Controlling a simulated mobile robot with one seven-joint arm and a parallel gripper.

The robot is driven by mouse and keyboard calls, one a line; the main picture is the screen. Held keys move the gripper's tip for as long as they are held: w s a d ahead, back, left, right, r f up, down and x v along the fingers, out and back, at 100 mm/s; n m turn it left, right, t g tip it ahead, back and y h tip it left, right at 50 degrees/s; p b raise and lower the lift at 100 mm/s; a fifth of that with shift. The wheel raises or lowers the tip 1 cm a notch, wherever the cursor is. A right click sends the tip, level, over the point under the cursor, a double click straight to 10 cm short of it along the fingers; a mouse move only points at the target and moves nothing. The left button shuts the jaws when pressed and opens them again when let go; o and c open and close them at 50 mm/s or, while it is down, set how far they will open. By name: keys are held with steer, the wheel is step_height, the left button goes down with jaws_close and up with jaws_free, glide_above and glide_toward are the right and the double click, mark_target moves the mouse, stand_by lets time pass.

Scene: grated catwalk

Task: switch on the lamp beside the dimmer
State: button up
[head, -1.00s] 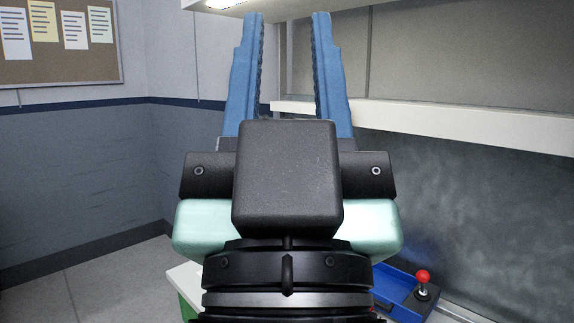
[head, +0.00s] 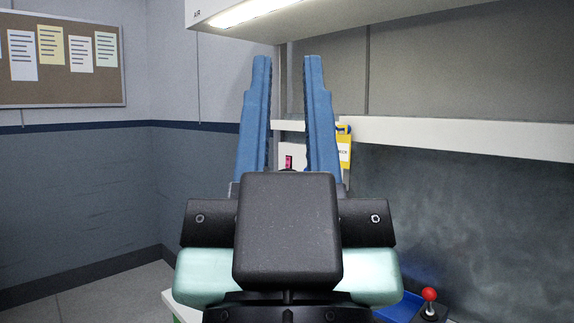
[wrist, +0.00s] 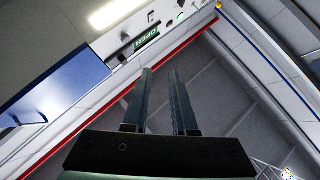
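I cannot pick out the lamp's switch or the dimmer for certain. A lit strip light (head: 262,10) is under the overhead cabinet; it also shows in the wrist view (wrist: 115,12). The wrist view shows a panel with a green "OPEN" sign (wrist: 146,40) and small round parts beside it, too small to identify. My gripper (head: 288,62) points up and away below the cabinet, its blue fingers apart with nothing between the tips. It also shows in the wrist view (wrist: 160,74). A small pink-red part (head: 288,162) shows between the fingers, farther back; my gripper hides its surroundings.
A white shelf edge (head: 450,136) runs along the back wall. A yellow tag (head: 344,150) hangs near the right finger. A red-knobbed joystick (head: 429,296) stands by a blue tray (head: 400,307) at lower right. A notice board (head: 60,92) is at left.

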steer(key=shift+r+p, duration=0.3)
steer(key=shift+r, duration=0.1)
steer(key=shift+c, duration=1.1)
step_height(320, 180, up, 15)
steer(key=p, duration=1.4)
steer(key=shift+f+p, duration=0.2)
steer(key=shift+p, duration=0.1)
jaws_close()
steer(key=shift+f, duration=0.2)
steer(key=shift+d, duration=0.1)
